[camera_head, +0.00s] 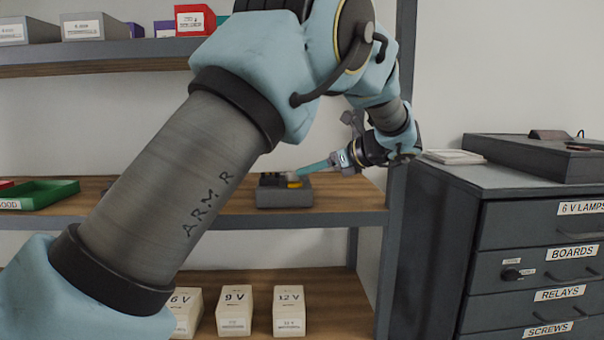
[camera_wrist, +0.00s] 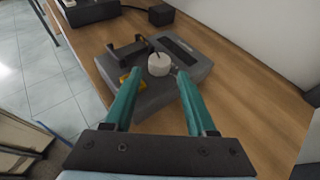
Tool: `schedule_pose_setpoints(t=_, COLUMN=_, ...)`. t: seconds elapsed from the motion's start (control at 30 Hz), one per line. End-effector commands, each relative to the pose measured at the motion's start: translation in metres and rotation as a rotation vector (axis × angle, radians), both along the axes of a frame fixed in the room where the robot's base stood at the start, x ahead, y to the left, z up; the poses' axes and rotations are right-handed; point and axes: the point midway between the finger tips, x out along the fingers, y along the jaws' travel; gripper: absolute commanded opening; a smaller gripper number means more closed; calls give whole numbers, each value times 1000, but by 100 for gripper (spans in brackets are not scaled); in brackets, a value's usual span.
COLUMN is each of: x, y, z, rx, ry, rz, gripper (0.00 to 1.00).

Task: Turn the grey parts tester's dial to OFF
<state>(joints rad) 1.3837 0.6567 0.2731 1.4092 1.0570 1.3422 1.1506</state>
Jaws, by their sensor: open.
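In the wrist view the tester (camera_wrist: 196,65) shows a pale round dial (camera_wrist: 159,64), a yellow part, a dark raised bracket and a dark slot. My gripper (camera_wrist: 150,88) is open. Its two teal fingers point at the tester, one on either side of the dial's near side, and nothing is between them. I cannot tell whether they touch the dial. In the head view my gripper (camera_head: 300,171) reaches the tester from the right. No dial markings are readable.
A green tray (camera_head: 40,196) stands left on the same shelf. White boxes (camera_head: 234,310) marked with voltages stand on the shelf below. A dark drawer cabinet (camera_head: 530,230) stands at the right beyond the shelf post (camera_head: 397,200).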

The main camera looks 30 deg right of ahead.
Motion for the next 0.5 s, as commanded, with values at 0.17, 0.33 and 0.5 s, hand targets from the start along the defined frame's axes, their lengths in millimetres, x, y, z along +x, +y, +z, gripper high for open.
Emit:
schedule_pose_setpoints(t=0.17, x=-31, y=-14, z=13, rx=-2, ry=1, rz=-4, gripper=57)
schedule_pose_setpoints(t=0.33, x=-48, y=-22, z=21, rx=-1, ry=0, rz=-3, gripper=57)
schedule_pose_setpoints(t=0.5, x=-53, y=-24, z=24, rx=0, ry=0, rz=0, gripper=57)
